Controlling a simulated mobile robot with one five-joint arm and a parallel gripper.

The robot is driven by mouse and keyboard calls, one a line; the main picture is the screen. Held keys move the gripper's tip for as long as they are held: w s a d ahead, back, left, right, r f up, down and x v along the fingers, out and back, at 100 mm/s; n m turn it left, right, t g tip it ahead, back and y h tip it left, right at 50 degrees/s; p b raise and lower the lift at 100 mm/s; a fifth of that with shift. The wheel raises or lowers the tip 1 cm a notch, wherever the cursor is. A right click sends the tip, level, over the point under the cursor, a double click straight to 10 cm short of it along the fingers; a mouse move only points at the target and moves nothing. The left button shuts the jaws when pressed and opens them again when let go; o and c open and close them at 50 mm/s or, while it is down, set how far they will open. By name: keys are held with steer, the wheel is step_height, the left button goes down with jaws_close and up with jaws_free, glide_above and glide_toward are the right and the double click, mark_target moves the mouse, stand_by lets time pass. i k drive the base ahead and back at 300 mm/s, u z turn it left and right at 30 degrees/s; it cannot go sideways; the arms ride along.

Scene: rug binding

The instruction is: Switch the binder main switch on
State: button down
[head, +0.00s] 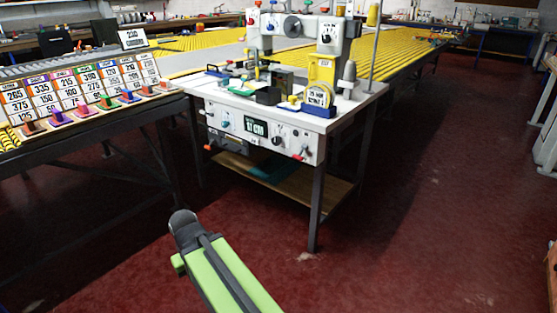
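The binder (290,85) is a white sewing-type machine on a white-topped table with dark legs. Its front control panel (262,131) has a dark display (255,126) with pale digits, a black knob (277,140), a blue-green control (225,125) and a red-tipped control (299,156) at the lower right. The labels are too small to read, so I cannot tell which control is the main switch or how it is set. My green arm (232,280) reaches up from the bottom edge to a dark rounded joint, well short of the panel. No gripper fingers show.
A rack of numbered cards and coloured blocks (90,95) stands on a bench at left. Yellow ribbed material (400,65) covers long tables behind. A wooden shelf (300,185) sits under the binder table. The red floor (410,230) is clear in front and right.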

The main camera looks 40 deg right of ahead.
mark_target(298, 158)
steer(key=i, duration=1.25)
steer(key=z, duration=0.55)
